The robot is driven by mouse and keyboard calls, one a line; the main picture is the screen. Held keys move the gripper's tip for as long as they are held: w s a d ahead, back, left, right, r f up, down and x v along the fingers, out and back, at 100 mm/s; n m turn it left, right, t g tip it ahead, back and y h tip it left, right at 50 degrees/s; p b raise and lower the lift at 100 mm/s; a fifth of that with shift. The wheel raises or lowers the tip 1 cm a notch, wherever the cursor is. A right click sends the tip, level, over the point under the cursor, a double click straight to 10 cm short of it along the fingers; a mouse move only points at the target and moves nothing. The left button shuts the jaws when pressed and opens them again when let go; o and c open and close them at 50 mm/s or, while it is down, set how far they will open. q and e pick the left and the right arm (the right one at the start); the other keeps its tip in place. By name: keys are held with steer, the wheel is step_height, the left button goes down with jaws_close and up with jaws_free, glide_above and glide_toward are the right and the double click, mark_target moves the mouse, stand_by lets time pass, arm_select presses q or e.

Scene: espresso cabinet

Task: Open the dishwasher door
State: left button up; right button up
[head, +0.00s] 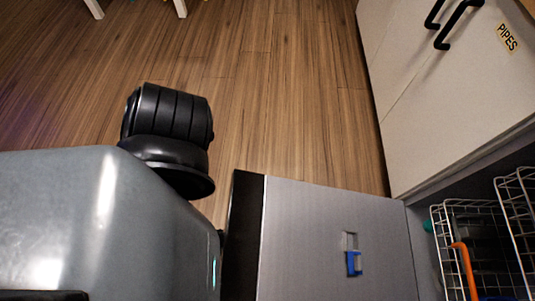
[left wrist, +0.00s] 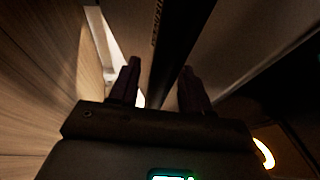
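The dishwasher door (head: 310,240) is swung down from the cabinet in the head view. Its grey inner face, with a blue-and-grey dispenser (head: 353,256), points up, and its black edge (head: 243,235) is at the left. How far down it lies I cannot tell exactly. My left gripper (left wrist: 158,85) shows in the left wrist view with its two dark fingers apart and nothing visibly clamped. A dark strip (left wrist: 172,40), perhaps the door's edge, runs beyond and between the fingers; contact cannot be made out. My right gripper is in neither view.
Wire racks (head: 470,235) with an orange item (head: 463,265) show inside the dishwasher at right.

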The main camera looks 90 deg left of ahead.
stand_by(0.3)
arm_select(q)
steer(key=v, duration=1)
steer(key=shift+s+a+p, duration=0.2)
steer(key=shift+s+p, duration=0.05)
steer(key=shift+p, duration=0.1)
